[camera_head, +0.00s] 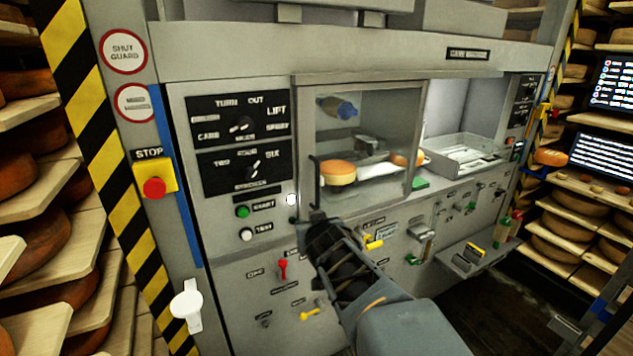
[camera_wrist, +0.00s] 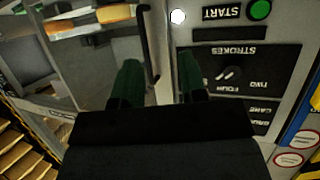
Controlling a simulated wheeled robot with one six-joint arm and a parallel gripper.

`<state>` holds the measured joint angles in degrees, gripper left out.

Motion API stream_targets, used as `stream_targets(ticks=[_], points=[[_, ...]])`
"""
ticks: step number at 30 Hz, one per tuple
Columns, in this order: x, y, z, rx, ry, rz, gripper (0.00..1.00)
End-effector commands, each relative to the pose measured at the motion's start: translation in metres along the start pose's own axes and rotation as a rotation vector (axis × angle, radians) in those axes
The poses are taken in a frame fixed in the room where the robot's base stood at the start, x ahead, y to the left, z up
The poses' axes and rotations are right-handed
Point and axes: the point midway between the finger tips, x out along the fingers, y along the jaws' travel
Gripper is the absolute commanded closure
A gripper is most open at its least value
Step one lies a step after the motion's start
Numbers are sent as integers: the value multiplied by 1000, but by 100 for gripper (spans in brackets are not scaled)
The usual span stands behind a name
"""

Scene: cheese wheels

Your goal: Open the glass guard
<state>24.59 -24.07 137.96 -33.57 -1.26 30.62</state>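The glass guard (camera_head: 375,120) is a clear framed pane over the left bay of the grey machine, and it stands across the bay. Its dark upright handle (camera_head: 316,182) is at its lower left edge. My gripper (camera_head: 318,214) is just below and in front of the handle in the head view. In the wrist view my gripper (camera_wrist: 160,65) is open, with two green fingers apart and nothing held. There the handle (camera_wrist: 149,45) reaches down towards the gap between the fingertips, nearer the left finger. I cannot tell whether it touches.
A cheese wheel (camera_head: 338,172) shows behind the glass. Left of the guard are black dial panels (camera_head: 238,118), a green start button (camera_head: 242,212) and a red stop button (camera_head: 154,188). Levers and a small shelf (camera_head: 480,258) stick out at lower right. Cheese racks stand at both sides.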

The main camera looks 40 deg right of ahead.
Motion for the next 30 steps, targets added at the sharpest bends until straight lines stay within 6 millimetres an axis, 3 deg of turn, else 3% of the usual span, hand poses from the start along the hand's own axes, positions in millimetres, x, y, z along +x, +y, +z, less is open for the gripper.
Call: stream_targets(ticks=[1,3,9,16,30], points=[[7,16,-9,9,79,20,61],[11,30,-23,19,179,11,61],[12,50,-46,27,350,-43,61],[27,53,-59,28,399,-75,61],[106,47,-93,27,398,-74,61]])
